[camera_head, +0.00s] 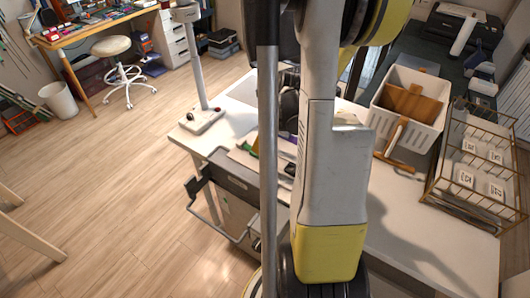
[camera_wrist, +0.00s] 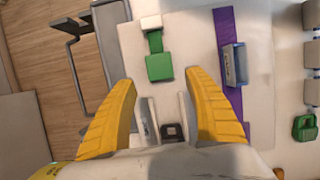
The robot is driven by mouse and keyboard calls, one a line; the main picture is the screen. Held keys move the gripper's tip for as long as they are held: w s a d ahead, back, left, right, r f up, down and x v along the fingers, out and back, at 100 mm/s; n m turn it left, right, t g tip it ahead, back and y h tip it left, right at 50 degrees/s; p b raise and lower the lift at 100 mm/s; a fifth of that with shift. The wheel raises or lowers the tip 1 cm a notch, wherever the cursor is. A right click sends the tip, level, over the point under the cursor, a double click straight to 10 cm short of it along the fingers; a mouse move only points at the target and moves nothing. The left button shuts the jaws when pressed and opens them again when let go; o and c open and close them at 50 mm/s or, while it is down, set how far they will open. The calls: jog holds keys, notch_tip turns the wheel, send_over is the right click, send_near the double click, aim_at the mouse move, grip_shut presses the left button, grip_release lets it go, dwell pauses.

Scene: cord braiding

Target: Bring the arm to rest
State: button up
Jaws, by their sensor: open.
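My gripper (camera_wrist: 160,112) shows in the wrist view with its two yellow fingers spread wide apart. It is open, and nothing is held between the fingers. Beyond it lies a pale board (camera_wrist: 185,50) on the white table. On the board are a green block (camera_wrist: 160,66) with a green strip and a white piece, and a purple strip (camera_wrist: 229,80) with a grey clip (camera_wrist: 233,64) on it. A small dark square piece (camera_wrist: 172,131) shows between the fingers, lower down. In the head view my arm hides the gripper and most of the board.
The white table (camera_head: 400,215) carries a white basket (camera_head: 415,97) and a wire rack (camera_head: 478,160) at the right. A white post on a base (camera_head: 204,121) stands at its left corner. A stool (camera_head: 111,47) and workbench stand farther back. The wooden floor at left is largely clear.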

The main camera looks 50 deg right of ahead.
jog(key=shift+s+r, duration=0.1)
jog(key=shift+r, duration=0.2)
dwell(0.4)
jog(key=w+a+r+n, duration=0.3)
jog(key=a+r+n, duration=0.4)
jog(key=a+n, duration=0.25)
jog(key=s+a+r+n+t, duration=0.1)
jog(key=s+a+r+n, duration=0.1)
jog(key=a+n, duration=0.5)
jog(key=s+a+r+n+t, duration=0.1)
jog(key=a+r+n, duration=0.3)
jog(key=a+n, duration=0.4)
jog(key=s+a+r+n+t, duration=0.1)
jog(key=a+r+n, duration=0.3)
jog(key=a+n, duration=0.4)
jog(key=shift+s+a+n, duration=0.15)
jog(key=shift+s+n, duration=0.75)
jog(key=shift+n, duration=0.35)
